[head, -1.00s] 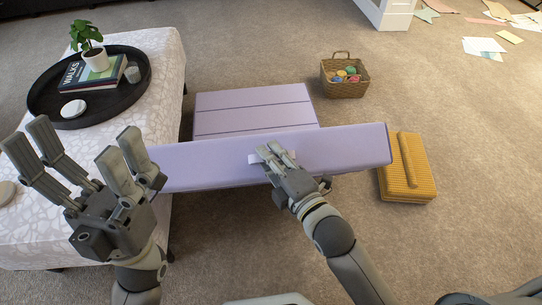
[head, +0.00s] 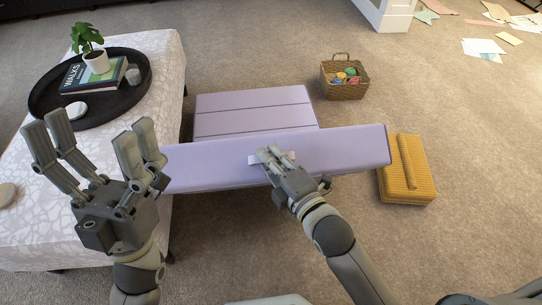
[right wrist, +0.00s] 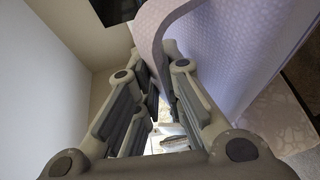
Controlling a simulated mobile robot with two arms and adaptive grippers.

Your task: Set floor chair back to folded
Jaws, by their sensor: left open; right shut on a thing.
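The lavender floor chair stands on the carpet in the head view. Its seat (head: 250,108) lies flat with dark seams, and its back (head: 345,150) is a raised panel in front of the seat, seen nearly along its top edge. A pale strap (head: 287,156) sits on the back's near side. My right gripper (head: 268,154) is shut on the strap; the right wrist view shows the strap (right wrist: 170,25) running down between the fingers beside the lavender panel (right wrist: 220,60). My left gripper (head: 95,145) is open and empty, fingers up, left of the back and above the ottoman's edge.
A patterned ottoman (head: 60,215) on the left bears a black tray (head: 40,115) with books and a plant. A wicker basket (head: 345,88) is behind right. A yellow cushion (head: 412,180) lies at the back's right end. Papers (head: 483,48) lie far right.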

